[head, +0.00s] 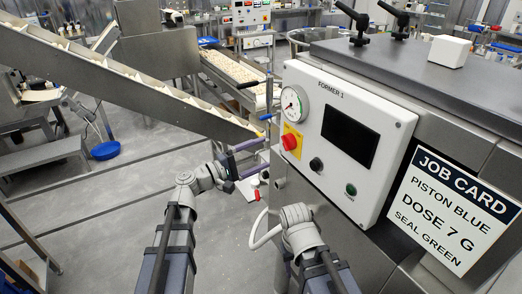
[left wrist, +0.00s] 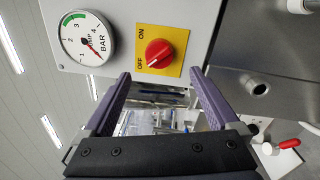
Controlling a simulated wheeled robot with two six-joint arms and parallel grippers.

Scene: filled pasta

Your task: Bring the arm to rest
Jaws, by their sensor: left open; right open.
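My left gripper (head: 266,156) is open and empty in front of the left edge of the white FORMER 1 panel (head: 392,118). In the left wrist view its two purple fingers (left wrist: 160,74) stand apart just below the red switch (left wrist: 160,53) on its yellow plate, with nothing between them. The switch's white mark lies on the side of the OFF label. The red switch also shows in the head view (head: 291,142). My right arm comes up at the bottom centre of the head view, in front of the machine. I cannot see its gripper.
A pressure gauge (head: 293,104) sits beside the switch. A sloping conveyor (head: 130,80) runs down from the left towards my left gripper. A job card (head: 453,211) is on the machine at right. A red-handled part (left wrist: 285,144) is low on the right. The floor at left is partly clear.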

